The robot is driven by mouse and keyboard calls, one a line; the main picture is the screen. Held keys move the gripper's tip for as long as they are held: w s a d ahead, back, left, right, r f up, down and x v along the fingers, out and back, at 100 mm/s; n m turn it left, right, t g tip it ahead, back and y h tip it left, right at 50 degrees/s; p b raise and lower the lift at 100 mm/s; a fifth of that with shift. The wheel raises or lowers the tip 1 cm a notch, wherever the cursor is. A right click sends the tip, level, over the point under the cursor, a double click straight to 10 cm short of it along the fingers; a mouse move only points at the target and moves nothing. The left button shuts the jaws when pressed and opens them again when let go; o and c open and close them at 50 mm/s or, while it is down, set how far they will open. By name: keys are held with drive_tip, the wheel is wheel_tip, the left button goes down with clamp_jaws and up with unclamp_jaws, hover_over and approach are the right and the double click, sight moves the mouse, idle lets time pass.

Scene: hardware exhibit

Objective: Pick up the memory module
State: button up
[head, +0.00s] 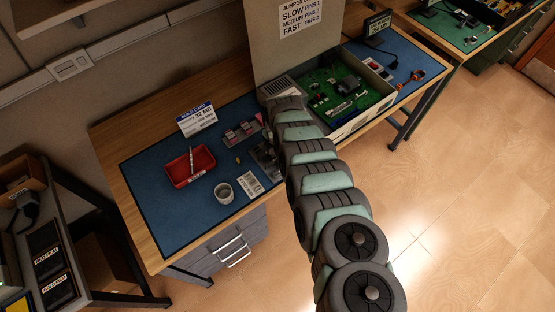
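I cannot tell for sure which thing is the memory module. A small rack of grey and pinkish upright pieces (240,133) stands on the blue mat and may hold memory modules, but it is too small to tell. My arm reaches in from the bottom right and bends down over the mat. My gripper (265,156) is a dark shape low over the mat, just right of and in front of the rack. Its fingers are too small and dark to show whether they are open or shut, or whether anything is between them. My arm hides part of the mat.
A red tray (190,166) with a pen-like tool, a grey cup (224,192), a white printed card (250,184) and a "32 MB" build card (197,119) are on the mat. An open computer case (349,125) with a green board stands right of my arm. Bare mat lies front left.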

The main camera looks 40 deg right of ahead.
drive_tip(key=shift+c, duration=0.2)
clamp_jaws()
drive_tip(key=shift+r, duration=0.1)
idle(0.4)
